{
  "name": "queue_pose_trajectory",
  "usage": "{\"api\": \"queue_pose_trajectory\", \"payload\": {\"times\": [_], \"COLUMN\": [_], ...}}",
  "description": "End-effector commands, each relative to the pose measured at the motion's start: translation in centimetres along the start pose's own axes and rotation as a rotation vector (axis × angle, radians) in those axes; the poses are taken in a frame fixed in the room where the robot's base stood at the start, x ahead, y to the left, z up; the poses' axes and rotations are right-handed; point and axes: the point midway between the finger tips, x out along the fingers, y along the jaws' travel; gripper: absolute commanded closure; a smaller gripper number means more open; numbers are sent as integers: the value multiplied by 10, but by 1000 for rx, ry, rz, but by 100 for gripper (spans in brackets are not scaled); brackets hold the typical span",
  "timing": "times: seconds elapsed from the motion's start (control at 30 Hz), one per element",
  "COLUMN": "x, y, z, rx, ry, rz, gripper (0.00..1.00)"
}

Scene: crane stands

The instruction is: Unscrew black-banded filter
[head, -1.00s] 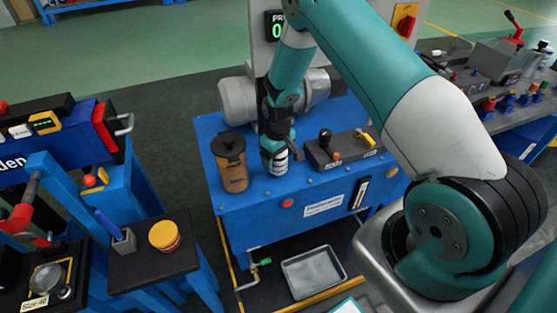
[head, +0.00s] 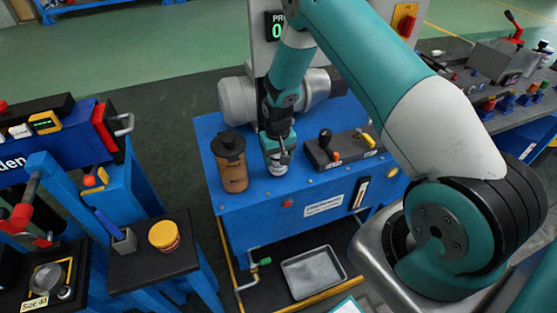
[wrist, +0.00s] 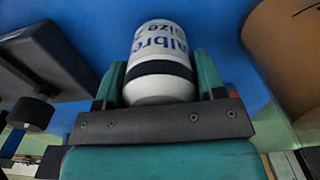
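The black-banded filter (wrist: 160,50) is a white canister with a dark band round it and blue and dark lettering. In the head view it stands upright on the blue bench (head: 250,212), with its lower part (head: 278,168) showing below my gripper (head: 278,143). In the wrist view the filter sits between the two teal fingers of my gripper (wrist: 160,82), one on each side at the band. No clear gap shows between fingers and filter, so my gripper looks shut on it. The filter's top is hidden by the gripper in the head view.
A brown canister with a dark lid (head: 232,172) stands close left of the filter. A dark control block with knobs (head: 338,149) stands close right. A grey tray (head: 313,272) lies low in front. A yellow-lidded jar (head: 164,236) stands on the left stand.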

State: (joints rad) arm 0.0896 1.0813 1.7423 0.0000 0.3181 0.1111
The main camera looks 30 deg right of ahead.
Motion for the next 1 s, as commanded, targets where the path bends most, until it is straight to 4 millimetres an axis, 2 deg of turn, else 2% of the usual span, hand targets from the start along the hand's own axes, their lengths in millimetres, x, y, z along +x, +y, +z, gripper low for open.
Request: {"api": "queue_pose_trajectory", "payload": {"times": [0.43, 0.57, 0.6, 0.63, 0.67, 0.73, 0.77, 0.8, 1.0], "x": [-2, -2, -2, -2, -2, -2, -3, -3, -2], "y": [0, 0, 0, 0, 0, 0, 0, 0, 0], "z": [0, 0, 0, 0, 0, 0, 0, 0, 0], "rx": [-14, -158, -221, -267, -308, -388, -412, -436, -456], "ry": [1, 1, 1, 1, 1, 1, 1, 1, 1], "rz": [0, 0, 0, 0, 0, 0, 0, 0, 0], "gripper": [69, 69, 74, 75, 81, 81, 81, 87, 87]}}
